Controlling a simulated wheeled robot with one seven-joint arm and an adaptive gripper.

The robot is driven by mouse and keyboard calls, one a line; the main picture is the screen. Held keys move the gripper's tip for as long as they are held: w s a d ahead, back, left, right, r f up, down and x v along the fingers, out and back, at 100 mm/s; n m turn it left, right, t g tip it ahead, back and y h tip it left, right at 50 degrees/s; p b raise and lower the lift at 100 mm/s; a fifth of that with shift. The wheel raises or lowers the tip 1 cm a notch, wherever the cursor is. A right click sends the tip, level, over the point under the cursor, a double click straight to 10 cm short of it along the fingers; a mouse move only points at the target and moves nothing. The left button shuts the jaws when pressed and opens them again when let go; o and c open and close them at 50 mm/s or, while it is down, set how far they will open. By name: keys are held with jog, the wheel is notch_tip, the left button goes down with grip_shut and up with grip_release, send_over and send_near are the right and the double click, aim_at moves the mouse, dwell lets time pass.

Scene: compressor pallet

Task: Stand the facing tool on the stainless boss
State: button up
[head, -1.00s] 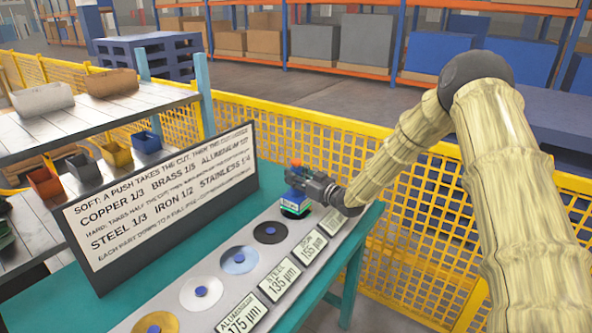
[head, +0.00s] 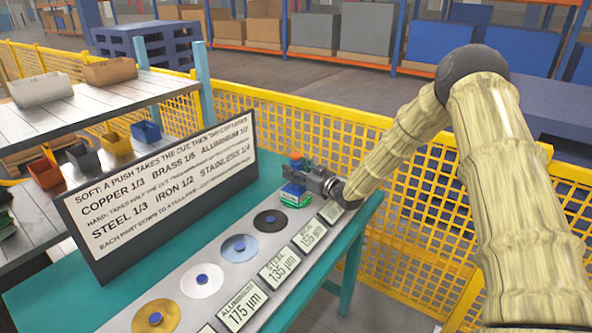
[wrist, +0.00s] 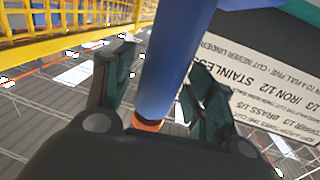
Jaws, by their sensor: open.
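The facing tool (head: 296,188) has an orange top, a blue body and a green and blue lower part. In the head view it stands about upright at the far end of the row of discs. What is under it, the stainless boss included, is hidden. My gripper (head: 318,184) is beside the tool on its right, jaws open around its body. In the wrist view, the tool's blue body (wrist: 172,60) runs between the two fingers of my gripper (wrist: 160,88), its orange part near the palm. I cannot tell whether a finger touches it.
Nearer discs with blue centres are black (head: 270,220), blue-grey (head: 239,248), white (head: 202,281) and gold (head: 156,318). Micron labels (head: 279,268) line their right side. A sign board (head: 165,195) stands left of the row. A yellow mesh fence (head: 330,135) runs behind the bench.

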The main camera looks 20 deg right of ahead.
jog(key=shift+r, duration=0.15)
jog(key=shift+s+d, duration=0.15)
jog(key=shift+s, duration=0.1)
jog(key=b+v, duration=0.2)
jog(key=v, duration=0.9)
jog(key=shift+s, duration=0.2)
